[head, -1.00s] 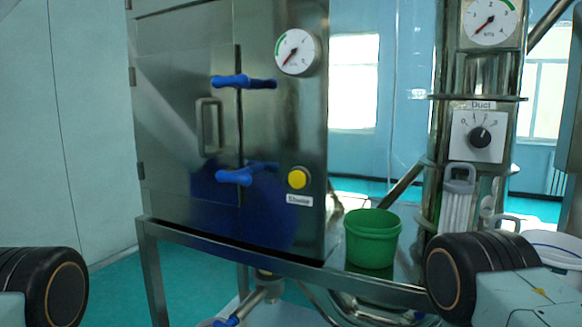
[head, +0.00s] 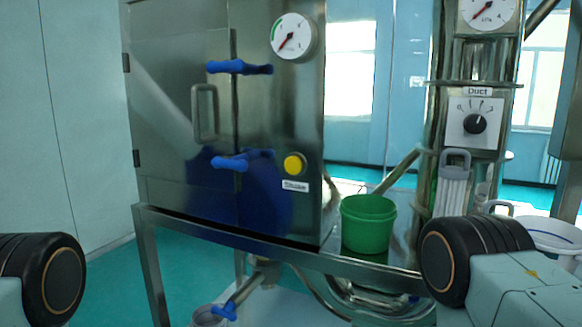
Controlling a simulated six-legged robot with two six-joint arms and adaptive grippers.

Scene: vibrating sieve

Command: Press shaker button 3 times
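The shaker button (head: 295,164) is a round yellow push button on the front of the steel cabinet (head: 275,120), low on its right side. A small white label (head: 295,186) sits just below it; its text is too blurred to read. Nothing touches the button. Parts of my two arms show at the lower left and lower right edges, both well apart from the button. Neither of my grippers is in the picture.
Two blue latch handles (head: 240,67) and a metal door handle (head: 205,113) stick out from the cabinet. A green bucket (head: 368,223) stands on the steel frame to the right. A duct panel with a black knob (head: 474,123) is farther right.

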